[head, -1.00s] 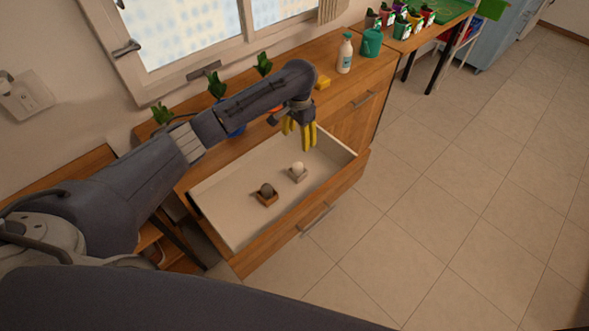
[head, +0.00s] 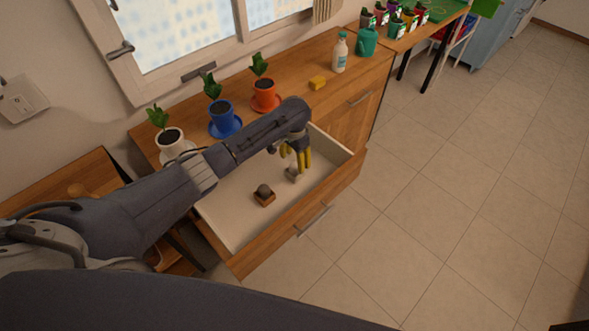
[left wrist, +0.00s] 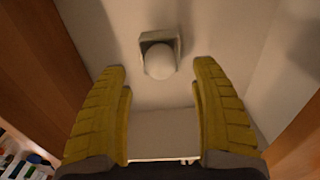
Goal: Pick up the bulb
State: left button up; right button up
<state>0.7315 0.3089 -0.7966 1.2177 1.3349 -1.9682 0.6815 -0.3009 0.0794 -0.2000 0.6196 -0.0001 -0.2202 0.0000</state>
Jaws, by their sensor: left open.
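A round white bulb (left wrist: 159,62) sits in a small pale square holder (left wrist: 145,40) on the floor of the open drawer (head: 235,205). In the head view the pale holder (head: 293,175) is partly hidden behind my fingers. My left gripper (head: 297,164) is open, with yellow fingers pointing down into the drawer above the white bulb. In the left wrist view the bulb shows just beyond and between the fingertips, apart from them. My right gripper is not in view.
On the cabinet top stand plants in white (head: 171,141), blue (head: 223,117) and orange (head: 265,96) pots, a yellow block (head: 317,83), a bottle (head: 340,53) and a green watering can (head: 367,41). The drawer walls surround my gripper. The tiled floor at right is clear.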

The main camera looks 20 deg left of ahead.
pick_arm(q)
jog(key=shift+f, duration=2.35)
jog(key=shift+c, duration=0.2)
grip_shut()
